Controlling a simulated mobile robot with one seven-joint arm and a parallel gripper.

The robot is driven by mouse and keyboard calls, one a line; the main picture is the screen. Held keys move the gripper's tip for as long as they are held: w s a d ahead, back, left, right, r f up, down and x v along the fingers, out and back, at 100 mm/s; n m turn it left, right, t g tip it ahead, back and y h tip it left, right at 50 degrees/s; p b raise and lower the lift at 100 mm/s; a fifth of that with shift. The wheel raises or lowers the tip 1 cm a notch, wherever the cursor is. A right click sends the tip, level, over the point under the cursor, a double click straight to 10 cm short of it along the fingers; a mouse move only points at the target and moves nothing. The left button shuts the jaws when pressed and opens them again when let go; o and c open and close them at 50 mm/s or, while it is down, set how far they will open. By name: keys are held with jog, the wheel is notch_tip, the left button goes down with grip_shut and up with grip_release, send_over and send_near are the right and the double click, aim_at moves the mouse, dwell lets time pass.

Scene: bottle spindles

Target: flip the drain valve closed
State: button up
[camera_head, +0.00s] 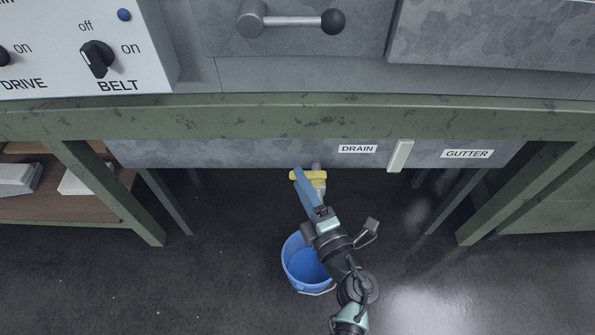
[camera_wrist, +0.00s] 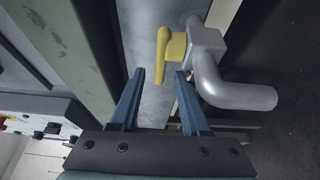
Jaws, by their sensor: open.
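The drain valve has a yellow lever (camera_head: 315,174), which also shows in the wrist view (camera_wrist: 161,62). It sits on a grey valve body (camera_wrist: 206,44) with a bent grey pipe (camera_wrist: 233,95), below the front panel near the DRAIN label (camera_head: 357,149). In the head view the lever lies crosswise. My gripper (camera_wrist: 160,76) is open, with its two blue fingers apart and nothing held. In the wrist view the lever's near end shows between the fingertips; I cannot tell whether they touch. In the head view my gripper (camera_head: 300,180) overlaps the lever's left part and hides some of it.
A blue bucket (camera_head: 290,265) stands on the dark floor below the valve. The green table frame (camera_head: 250,121) runs above, with legs at both sides. A pale block (camera_head: 401,155) hangs beside the GUTTER label (camera_head: 467,154). Floor left of the bucket is clear.

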jog(key=p+v, duration=0.2)
jog(key=v, duration=0.8)
jog(key=shift+p, duration=0.4)
jog(key=shift+s, duration=0.1)
